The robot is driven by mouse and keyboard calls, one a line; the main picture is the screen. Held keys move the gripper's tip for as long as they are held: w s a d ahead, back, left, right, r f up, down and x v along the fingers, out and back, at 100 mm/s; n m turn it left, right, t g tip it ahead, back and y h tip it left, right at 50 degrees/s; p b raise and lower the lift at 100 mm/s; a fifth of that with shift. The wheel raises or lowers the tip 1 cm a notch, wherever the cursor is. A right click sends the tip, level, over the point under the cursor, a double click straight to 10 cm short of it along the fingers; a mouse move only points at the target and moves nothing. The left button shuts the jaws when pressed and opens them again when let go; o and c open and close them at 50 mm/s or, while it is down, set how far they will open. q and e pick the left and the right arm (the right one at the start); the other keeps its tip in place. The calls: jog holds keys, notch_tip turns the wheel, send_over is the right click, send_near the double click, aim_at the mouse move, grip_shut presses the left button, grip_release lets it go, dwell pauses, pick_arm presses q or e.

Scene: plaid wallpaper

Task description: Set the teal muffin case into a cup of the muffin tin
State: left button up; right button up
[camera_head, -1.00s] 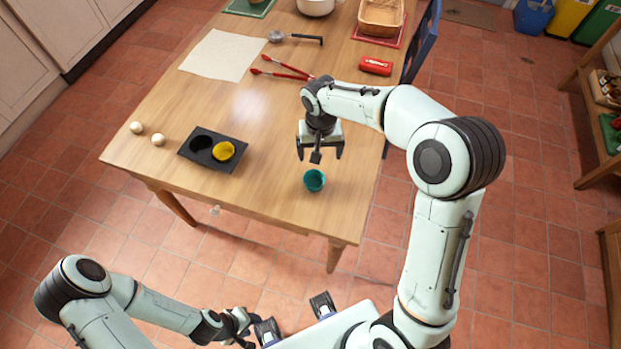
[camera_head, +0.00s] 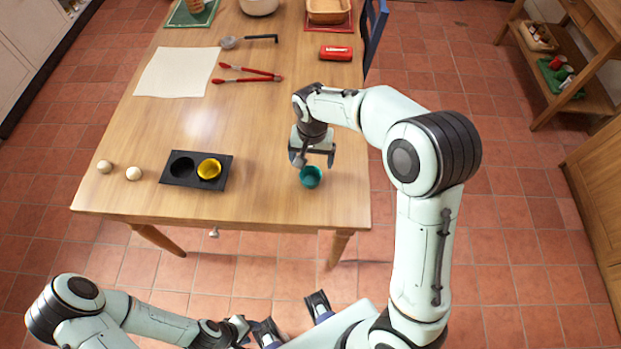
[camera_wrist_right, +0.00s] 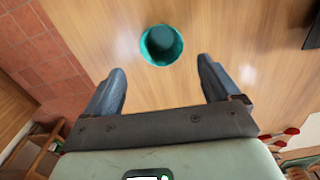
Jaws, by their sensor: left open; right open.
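The teal muffin case (camera_head: 310,177) stands on the table near its front right edge. It also shows in the right wrist view (camera_wrist_right: 161,45), just beyond the fingertips, with nothing in it. My right gripper (camera_head: 312,160) is open and empty, above and slightly behind the case; the fingers (camera_wrist_right: 162,85) are apart and not touching it. The dark muffin tin (camera_head: 196,181) lies to the left with two cups. Its left cup (camera_head: 182,167) is empty and its right cup holds a yellow case (camera_head: 209,169). My left gripper (camera_head: 240,326) is low in front of the table, away from these things.
Red tongs (camera_head: 247,74), a ladle (camera_head: 248,41), a cloth (camera_head: 177,73) and a red object (camera_head: 336,53) lie farther back. The tabletop between the tin and the teal case is clear.

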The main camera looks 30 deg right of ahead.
aim_at(311, 181)
jog(key=f, duration=0.9)
jog(key=shift+a, duration=0.2)
jog(key=c, duration=1)
jog(key=shift+c, duration=0.2)
